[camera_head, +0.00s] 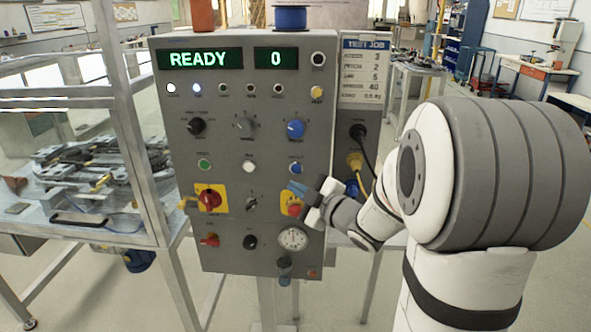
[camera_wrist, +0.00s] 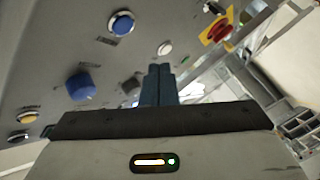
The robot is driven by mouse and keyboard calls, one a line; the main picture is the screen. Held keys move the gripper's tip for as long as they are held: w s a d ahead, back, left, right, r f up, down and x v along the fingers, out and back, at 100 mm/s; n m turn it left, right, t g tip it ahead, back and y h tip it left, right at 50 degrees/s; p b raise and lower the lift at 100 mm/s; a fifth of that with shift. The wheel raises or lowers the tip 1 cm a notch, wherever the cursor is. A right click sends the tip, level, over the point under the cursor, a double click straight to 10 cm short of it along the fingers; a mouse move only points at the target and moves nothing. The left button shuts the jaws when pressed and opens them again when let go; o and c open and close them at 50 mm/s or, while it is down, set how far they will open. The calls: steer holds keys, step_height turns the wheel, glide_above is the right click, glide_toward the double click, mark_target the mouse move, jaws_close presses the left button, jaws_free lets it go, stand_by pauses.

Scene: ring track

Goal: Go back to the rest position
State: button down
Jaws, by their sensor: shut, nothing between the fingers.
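My gripper (camera_head: 298,188) is in front of the lower right part of a grey control panel (camera_head: 228,130), near a red button on a yellow plate (camera_head: 294,207). Its fingers are together with nothing between them. In the wrist view the two dark blue fingers of my gripper (camera_wrist: 159,72) lie side by side and point towards the panel face. A blue knob (camera_wrist: 81,85) and a blue button (camera_wrist: 122,23) show to their left. I cannot tell whether the fingertips touch the panel. The panel's green displays read READY (camera_head: 199,59) and 0 (camera_head: 276,58).
A framed bench with metal parts (camera_head: 80,165) stands left of the panel. A yellow connector (camera_head: 355,161) with a hanging cable is on the panel's right side. A dial gauge (camera_head: 293,238) sits low on the panel. Open floor (camera_head: 110,295) shows at the lower left.

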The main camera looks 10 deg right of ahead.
steer(key=s+d+f+m+g+h, duration=0.3)
steer(key=s+d+m+g+h, duration=0.2)
steer(key=s+m+h, duration=0.4)
steer(key=s+a+f+m+g, duration=0.1)
steer(key=s+a+m+g, duration=0.1)
steer(key=s, duration=0.6)
steer(key=s+a+f+m+g+y, duration=0.1)
steer(key=s+a+f+m+g, duration=0.1)
steer(key=s, duration=0.7)
steer(key=a+m+g, duration=0.1)
steer(key=m+g, duration=0.1)
steer(key=g, duration=0.1)
steer(key=shift+a+f+g, duration=0.15)
steer(key=shift+a+g, duration=0.1)
steer(key=shift+g, duration=0.05)
